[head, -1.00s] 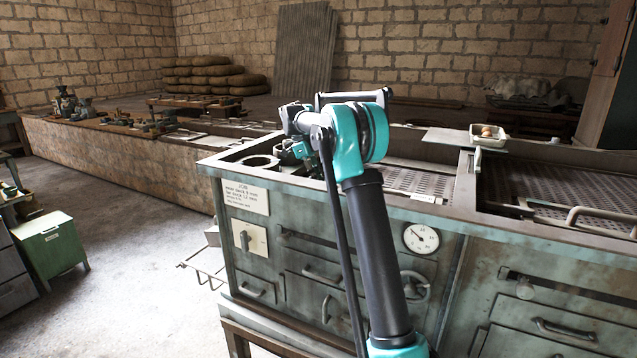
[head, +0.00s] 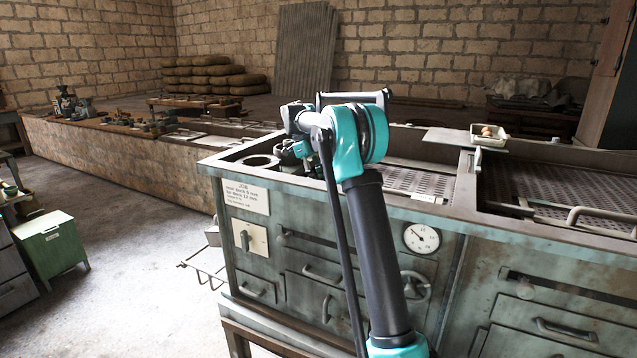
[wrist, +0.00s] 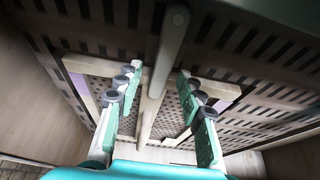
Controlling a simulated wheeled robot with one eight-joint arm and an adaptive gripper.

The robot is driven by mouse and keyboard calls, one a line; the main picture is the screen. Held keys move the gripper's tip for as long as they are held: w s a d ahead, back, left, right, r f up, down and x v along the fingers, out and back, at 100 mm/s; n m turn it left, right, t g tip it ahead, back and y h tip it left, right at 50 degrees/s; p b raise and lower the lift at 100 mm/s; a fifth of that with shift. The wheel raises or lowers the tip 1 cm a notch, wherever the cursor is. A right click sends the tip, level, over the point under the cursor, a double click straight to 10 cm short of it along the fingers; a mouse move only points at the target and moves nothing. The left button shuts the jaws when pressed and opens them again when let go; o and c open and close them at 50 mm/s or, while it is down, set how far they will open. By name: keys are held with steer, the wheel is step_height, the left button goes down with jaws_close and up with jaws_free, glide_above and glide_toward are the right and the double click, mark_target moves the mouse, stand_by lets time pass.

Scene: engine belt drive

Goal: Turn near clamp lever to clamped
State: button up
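In the wrist view, a pale bar with a rounded end and a round pin (wrist: 170,50) runs down between the fingers of my gripper (wrist: 158,98). It looks like a lever, but I cannot tell for sure that it is the near clamp lever. The two green finger pairs with dark round pads stand wide apart, one on each side of the bar, with gaps visible. My gripper is open and holds nothing. In the head view, my arm reaches over the left bay of the green-grey bench (head: 330,218), and hides most of the gripper and the lever.
Slotted dark panels (wrist: 100,30) and a pale frame (wrist: 90,68) lie around the bar in the wrist view. A ring-shaped part (head: 259,162) sits at the bay's left end. A small tray (head: 488,135) stands on the bench's back edge. A placard (head: 246,197) and gauge (head: 421,238) are on the front.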

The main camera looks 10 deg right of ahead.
steer(key=v, duration=1.2)
stand_by(0.3)
